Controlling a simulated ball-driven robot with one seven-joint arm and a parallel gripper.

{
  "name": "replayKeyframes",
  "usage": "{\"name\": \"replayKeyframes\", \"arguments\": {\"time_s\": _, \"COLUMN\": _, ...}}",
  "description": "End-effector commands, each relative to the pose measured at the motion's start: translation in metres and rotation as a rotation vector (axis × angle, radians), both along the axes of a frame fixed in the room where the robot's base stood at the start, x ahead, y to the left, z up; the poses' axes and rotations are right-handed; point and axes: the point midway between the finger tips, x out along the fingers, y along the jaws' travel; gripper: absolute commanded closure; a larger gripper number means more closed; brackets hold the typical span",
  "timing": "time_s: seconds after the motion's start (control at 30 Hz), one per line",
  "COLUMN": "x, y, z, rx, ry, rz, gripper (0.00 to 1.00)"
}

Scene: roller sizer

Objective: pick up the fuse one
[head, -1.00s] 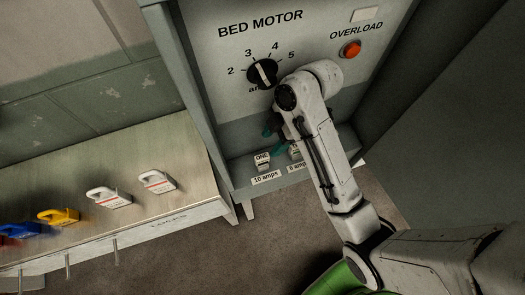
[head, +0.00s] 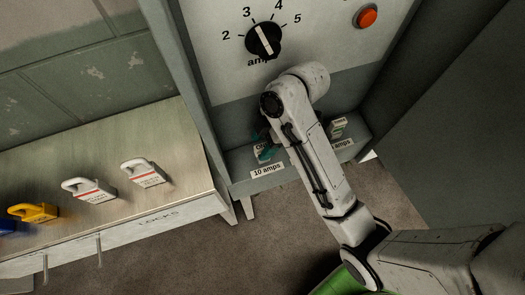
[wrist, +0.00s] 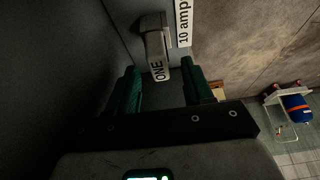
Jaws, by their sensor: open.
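The fuse one (wrist: 155,50) is a grey block with a white "ONE" label, standing on the cabinet's lower ledge beside the "10 amps" label. In the wrist view its labelled end lies between the fingertips of my gripper (wrist: 162,82), which is open with green fingers on either side; I cannot tell whether they touch it. In the head view the fuse (head: 260,148) is mostly hidden behind the green fingers. My gripper (head: 267,148) is over the ledge there, partly behind my arm.
A second fuse (head: 338,127) stands at the right of the ledge (head: 240,182). The panel above has a dial (head: 263,40) and an orange button (head: 367,16). A bench (head: 180,195) with padlocks (head: 90,190) is at left. Cabinet side walls flank the ledge.

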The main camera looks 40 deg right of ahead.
Motion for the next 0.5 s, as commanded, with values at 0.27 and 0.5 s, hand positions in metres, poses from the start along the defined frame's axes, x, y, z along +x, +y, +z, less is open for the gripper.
{"name": "replayKeyframes", "arguments": {"time_s": 0.27, "x": 0.003, "y": 0.009, "z": -0.023, "rx": 0.0, "ry": 0.0, "rz": -0.001, "gripper": 0.49}}
{"name": "replayKeyframes", "arguments": {"time_s": 0.5, "x": 0.003, "y": 0.009, "z": -0.023, "rx": 0.0, "ry": 0.0, "rz": 0.0, "gripper": 0.58}}
